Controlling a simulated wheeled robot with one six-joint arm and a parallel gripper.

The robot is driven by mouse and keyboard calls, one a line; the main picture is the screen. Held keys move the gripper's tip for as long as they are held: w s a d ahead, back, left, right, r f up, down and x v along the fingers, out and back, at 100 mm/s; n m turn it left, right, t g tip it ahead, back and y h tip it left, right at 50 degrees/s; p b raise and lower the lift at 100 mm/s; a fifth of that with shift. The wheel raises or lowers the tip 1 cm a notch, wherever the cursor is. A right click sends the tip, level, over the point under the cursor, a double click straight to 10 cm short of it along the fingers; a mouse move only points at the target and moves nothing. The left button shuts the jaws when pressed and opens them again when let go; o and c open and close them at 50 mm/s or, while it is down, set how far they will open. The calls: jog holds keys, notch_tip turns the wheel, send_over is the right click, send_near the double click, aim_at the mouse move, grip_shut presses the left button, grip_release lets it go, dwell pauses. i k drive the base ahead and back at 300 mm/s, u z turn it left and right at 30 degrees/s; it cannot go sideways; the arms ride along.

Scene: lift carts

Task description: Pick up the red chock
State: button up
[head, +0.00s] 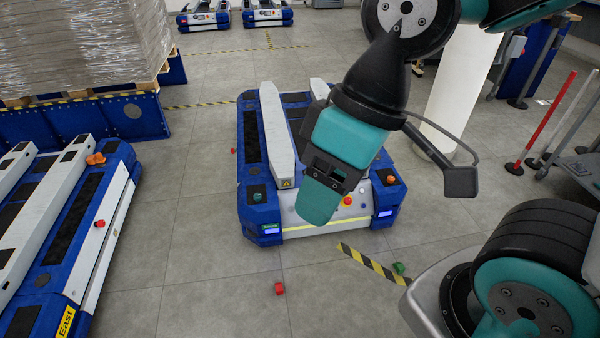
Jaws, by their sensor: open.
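A small red chock (279,288) lies on the grey tiled floor in front of the middle lift cart. Another small red piece (233,151) lies on the floor at that cart's left side, too small to make out well. My gripper (319,205) hangs from my arm in front of the middle cart, with teal fingers pointing down. It is open, and I see nothing between its fingers. In the picture it is above and to the right of the nearer red chock, clearly apart from it. The gripper hides part of the cart's front.
The blue and white middle cart (256,214) stands behind the red chock. A green chock (398,268) lies by the yellow-black floor stripe (374,264). Another cart (66,285) at left carries an orange piece (96,159). A red post (541,122) stands at right. Floor around the red chock is clear.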

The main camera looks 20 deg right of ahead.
aim_at(279, 286)
jog(key=u, duration=0.5)
jog(key=k, duration=0.55)
jog(key=u, duration=0.7)
jog(key=i, duration=1.1)
jog(key=z, duration=1.15)
jog(key=i, duration=0.45)
jog(key=z, duration=0.55)
